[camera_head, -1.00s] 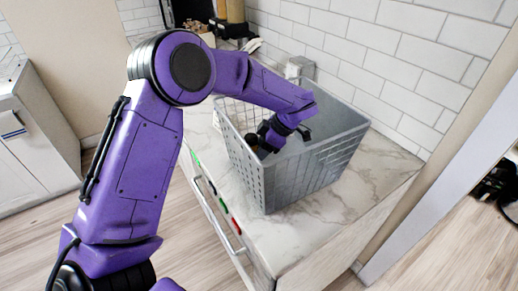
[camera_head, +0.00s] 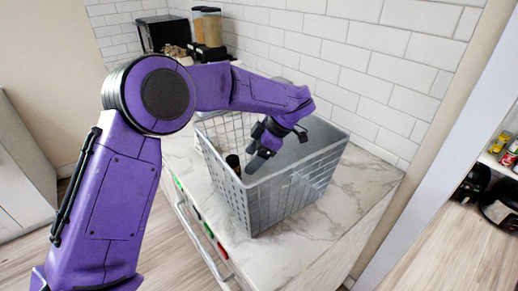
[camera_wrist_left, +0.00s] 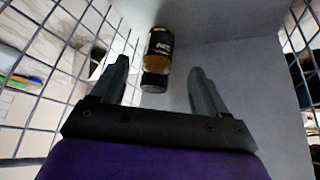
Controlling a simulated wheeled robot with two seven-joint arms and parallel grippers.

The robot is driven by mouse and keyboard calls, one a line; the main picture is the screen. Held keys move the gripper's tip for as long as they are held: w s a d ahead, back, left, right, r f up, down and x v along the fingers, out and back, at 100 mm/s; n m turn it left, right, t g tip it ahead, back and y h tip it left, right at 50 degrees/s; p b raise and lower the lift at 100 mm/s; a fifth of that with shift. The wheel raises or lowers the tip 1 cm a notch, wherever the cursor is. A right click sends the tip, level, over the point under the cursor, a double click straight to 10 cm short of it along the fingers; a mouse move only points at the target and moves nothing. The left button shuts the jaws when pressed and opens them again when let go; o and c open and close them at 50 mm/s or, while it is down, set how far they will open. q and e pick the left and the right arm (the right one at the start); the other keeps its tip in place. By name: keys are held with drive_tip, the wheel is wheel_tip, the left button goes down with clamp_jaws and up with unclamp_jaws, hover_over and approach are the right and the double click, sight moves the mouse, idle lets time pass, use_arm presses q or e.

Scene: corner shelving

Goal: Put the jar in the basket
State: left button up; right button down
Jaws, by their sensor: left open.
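The jar, with amber contents, a dark label and a dark lid, is inside the grey basket (camera_head: 300,185). It shows in the left wrist view (camera_wrist_left: 158,45), with its lid end toward my gripper. In the head view only its dark top (camera_head: 233,161) shows, near the basket's left side. My left gripper (camera_head: 262,155) reaches down into the basket from above, just right of the jar. In the left wrist view its two fingers (camera_wrist_left: 159,72) are spread wide on either side of the lid end, with gaps, and hold nothing. My right gripper is not in view.
The basket stands on a marble-topped counter (camera_head: 290,255) against a white tiled wall (camera_head: 400,60). Its mesh walls rise around my gripper. Dispensers (camera_head: 207,30) and a black box (camera_head: 163,34) stand at the back. Shelves with cans (camera_head: 508,153) are at the right edge.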

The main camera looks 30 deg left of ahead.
use_arm(q)
drive_tip(key=v, duration=0.5)
drive_tip(key=shift+r, duration=0.1)
